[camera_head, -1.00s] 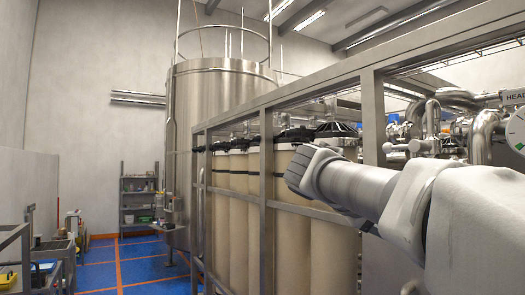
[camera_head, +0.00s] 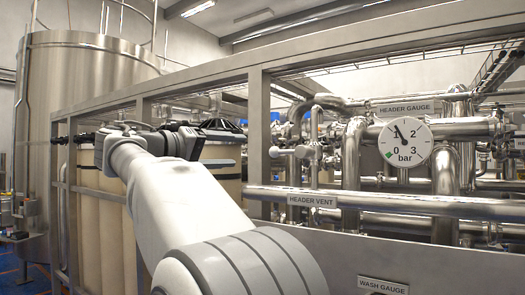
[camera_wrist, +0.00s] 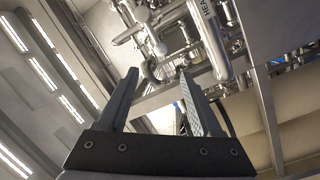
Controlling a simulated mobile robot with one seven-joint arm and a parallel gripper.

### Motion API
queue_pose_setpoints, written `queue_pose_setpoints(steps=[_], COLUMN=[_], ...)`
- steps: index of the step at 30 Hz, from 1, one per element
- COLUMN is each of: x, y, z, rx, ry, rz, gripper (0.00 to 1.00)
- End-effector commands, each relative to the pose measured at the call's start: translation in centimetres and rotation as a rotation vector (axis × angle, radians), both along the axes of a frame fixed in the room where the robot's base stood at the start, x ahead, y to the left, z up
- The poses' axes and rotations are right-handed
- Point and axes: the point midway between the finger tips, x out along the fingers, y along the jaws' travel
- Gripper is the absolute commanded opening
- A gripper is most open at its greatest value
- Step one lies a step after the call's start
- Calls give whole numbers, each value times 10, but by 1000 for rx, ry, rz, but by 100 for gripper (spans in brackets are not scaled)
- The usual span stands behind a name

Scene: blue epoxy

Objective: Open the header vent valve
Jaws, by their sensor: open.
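A plate reading HEADER VENT (camera_head: 311,200) sits on a horizontal steel pipe in the head view. In the head view my arm reaches to the left of the fitting, in front of the tan vessels, and the fingers cannot be made out.
A steel frame post (camera_head: 259,140) stands between my arm and the pipework. A round header gauge (camera_head: 405,143) is right of the fitting. Tan vessels (camera_head: 221,165) with black tops stand behind my arm. A large steel tank (camera_head: 85,110) is at the left.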

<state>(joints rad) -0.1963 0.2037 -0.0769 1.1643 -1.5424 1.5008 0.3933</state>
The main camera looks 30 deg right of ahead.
Motion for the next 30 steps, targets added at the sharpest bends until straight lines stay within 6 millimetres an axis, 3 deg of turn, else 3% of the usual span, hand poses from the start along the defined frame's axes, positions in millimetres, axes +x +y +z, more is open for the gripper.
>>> queue_pose_setpoints(steps=[12,18,24,30], x=[17,25,28,29], y=[-92,-125,-141,-143], z=[2,2,0,-1], rx=[2,2,3,1], ry=[2,3,2,1], rz=[-5,-2,-1,1], gripper=[66,66,66,66])
